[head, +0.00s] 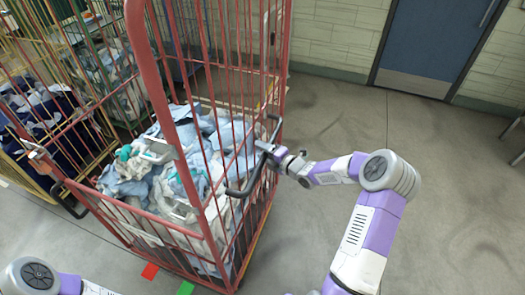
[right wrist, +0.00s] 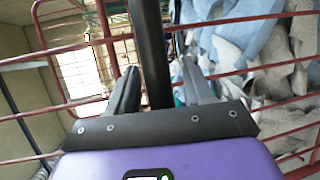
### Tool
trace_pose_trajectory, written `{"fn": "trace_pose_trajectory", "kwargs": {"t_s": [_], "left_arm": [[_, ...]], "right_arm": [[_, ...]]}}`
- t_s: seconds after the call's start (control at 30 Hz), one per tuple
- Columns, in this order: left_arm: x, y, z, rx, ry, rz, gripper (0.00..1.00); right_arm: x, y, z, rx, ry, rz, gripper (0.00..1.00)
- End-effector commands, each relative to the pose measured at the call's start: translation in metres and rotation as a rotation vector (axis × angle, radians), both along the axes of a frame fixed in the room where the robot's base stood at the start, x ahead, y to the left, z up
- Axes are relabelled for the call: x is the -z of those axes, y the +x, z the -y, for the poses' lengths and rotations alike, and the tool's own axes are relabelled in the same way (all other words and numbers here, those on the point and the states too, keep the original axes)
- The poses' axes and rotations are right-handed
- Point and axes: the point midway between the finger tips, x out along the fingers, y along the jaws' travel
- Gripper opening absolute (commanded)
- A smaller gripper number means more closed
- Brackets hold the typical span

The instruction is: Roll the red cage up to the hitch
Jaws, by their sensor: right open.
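The red cage (head: 232,160) stands in the middle of the head view, loaded with light blue and white laundry. A black handle (head: 254,176) sticks out from its right side. My right gripper (head: 268,150) is at this handle. In the right wrist view the open fingers (right wrist: 160,88) stand on either side of the black handle bar (right wrist: 152,55), with visible space beside it. The red bars lie behind. My left arm shows only at the bottom left of the head view; its gripper is out of view. I cannot make out the hitch.
Other laundry cages, one yellow (head: 22,180) and one green (head: 92,50), stand close on the left. Floor to the right is clear up to the blue door (head: 430,40).

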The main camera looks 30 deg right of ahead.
Motion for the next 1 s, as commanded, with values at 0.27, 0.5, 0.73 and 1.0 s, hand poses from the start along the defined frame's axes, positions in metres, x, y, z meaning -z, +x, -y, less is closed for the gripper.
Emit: {"fn": "trace_pose_trajectory", "kwargs": {"t_s": [0.27,0.5,0.73,1.0], "left_arm": [[-0.0001,0.0003,0.0,0.0,0.0,0.001,1.0],[0.0,0.0003,0.0,0.0,0.0,0.001,1.0],[0.0,0.0002,0.0,0.0,0.0,0.001,1.0],[0.0039,0.0002,0.0,0.0,0.0,0.001,1.0]], "right_arm": [[0.0009,0.0035,-0.0007,0.001,0.0,-0.001,0.51],[0.0009,0.0032,-0.0007,0.001,0.0,-0.001,0.2],[0.0009,0.0031,-0.0007,0.001,0.0,-0.001,0.0],[0.0015,0.0042,0.0004,0.008,0.0,-0.001,0.0]]}}
